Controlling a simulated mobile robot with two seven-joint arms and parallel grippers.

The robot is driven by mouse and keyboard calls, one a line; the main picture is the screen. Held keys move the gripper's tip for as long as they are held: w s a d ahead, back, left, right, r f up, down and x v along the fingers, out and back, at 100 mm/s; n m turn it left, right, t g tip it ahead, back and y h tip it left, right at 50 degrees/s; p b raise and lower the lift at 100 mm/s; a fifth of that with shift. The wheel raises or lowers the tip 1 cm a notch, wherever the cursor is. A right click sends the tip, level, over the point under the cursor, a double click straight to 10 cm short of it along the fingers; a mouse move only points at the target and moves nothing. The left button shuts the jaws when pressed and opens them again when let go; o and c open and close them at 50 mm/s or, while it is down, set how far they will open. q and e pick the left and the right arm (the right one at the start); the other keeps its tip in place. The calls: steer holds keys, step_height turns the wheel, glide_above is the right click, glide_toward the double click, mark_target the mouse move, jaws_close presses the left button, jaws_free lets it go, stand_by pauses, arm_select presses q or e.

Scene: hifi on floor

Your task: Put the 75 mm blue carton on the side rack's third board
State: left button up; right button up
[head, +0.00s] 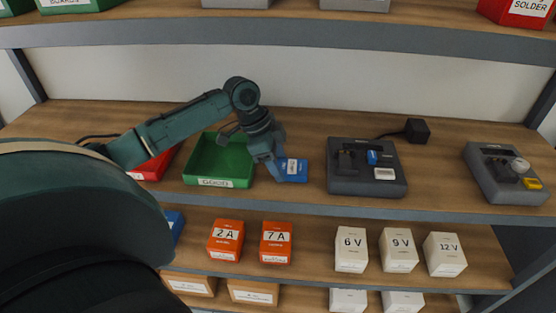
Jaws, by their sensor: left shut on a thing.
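My left gripper (277,168) is shut on a blue carton (293,171) with a white label too small to read. The carton is over the wide middle board (305,130), between the green bin and a grey device. I cannot tell whether it touches the board. Another blue box (174,225) shows partly on the board below, at the left, mostly hidden by my arm. My right gripper is not in view.
The green bin (220,182) and part of a red bin (152,168) stand left of the carton. Grey devices (365,186) (505,185) stand to the right. Below are orange boxes (226,240) and white boxes (398,250). The upper board (290,32) overhangs the back.

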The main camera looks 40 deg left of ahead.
arm_select(q)
steer(key=shift+f, duration=0.1)
steer(key=o, duration=0.9)
steer(key=shift+o, duration=0.2)
steer(key=v, duration=0.7)
steer(key=shift+r, duration=0.4)
steer(key=shift+s, duration=0.1)
